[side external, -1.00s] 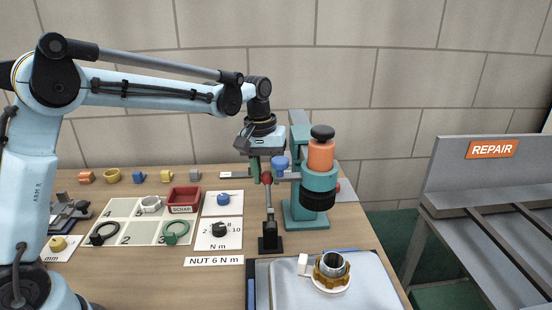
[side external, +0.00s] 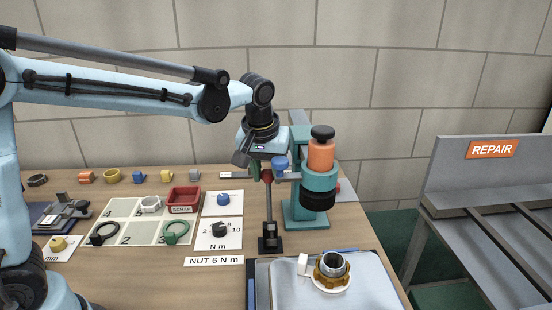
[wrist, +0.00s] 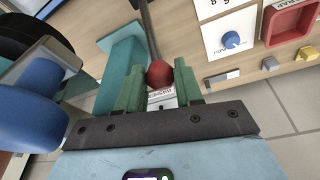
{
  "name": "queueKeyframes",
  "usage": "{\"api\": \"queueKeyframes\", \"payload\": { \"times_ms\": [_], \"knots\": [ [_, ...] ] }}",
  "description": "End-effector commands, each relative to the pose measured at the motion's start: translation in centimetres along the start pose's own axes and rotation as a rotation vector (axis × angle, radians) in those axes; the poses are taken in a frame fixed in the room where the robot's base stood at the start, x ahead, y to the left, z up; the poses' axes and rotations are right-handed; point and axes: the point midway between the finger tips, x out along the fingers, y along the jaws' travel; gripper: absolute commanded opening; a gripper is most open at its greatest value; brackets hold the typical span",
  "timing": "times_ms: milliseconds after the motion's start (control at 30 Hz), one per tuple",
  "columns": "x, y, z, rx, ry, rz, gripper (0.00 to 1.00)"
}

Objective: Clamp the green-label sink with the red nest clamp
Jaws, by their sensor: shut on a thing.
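The red ball knob (side external: 267,176) tops an upright rod that rises from a small black clamp base (side external: 270,242) on the bench. My gripper (side external: 261,174) is shut on this knob. In the wrist view the red knob (wrist: 159,74) sits between the two green fingers. I cannot identify a green label on any sink from these frames. A metal-rimmed cylinder in a brass ring (side external: 332,269) stands on a white piece on the tray at the front right; no label on it is readable. A green ring (side external: 176,232) lies on the numbered card.
A teal press (side external: 300,200) with an orange cylinder (side external: 320,154) and a blue knob (side external: 280,163) stand close to my gripper. A red scrap bin (side external: 184,199) is left. A grey tray (side external: 380,285) is at front right, a repair rack (side external: 480,190) beyond.

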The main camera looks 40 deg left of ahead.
Motion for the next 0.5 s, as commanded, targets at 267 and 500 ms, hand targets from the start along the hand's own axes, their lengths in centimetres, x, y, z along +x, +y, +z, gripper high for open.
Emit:
{"api": "queueKeyframes", "payload": {
  "times_ms": [267, 500],
  "knots": [
    [0.02, 0.14, 0.4, 0.002, -0.015, 0.003, 0.47],
    [0.03, 0.09, 0.25, 0.001, -0.011, 0.002, 0.6]
  ]
}}
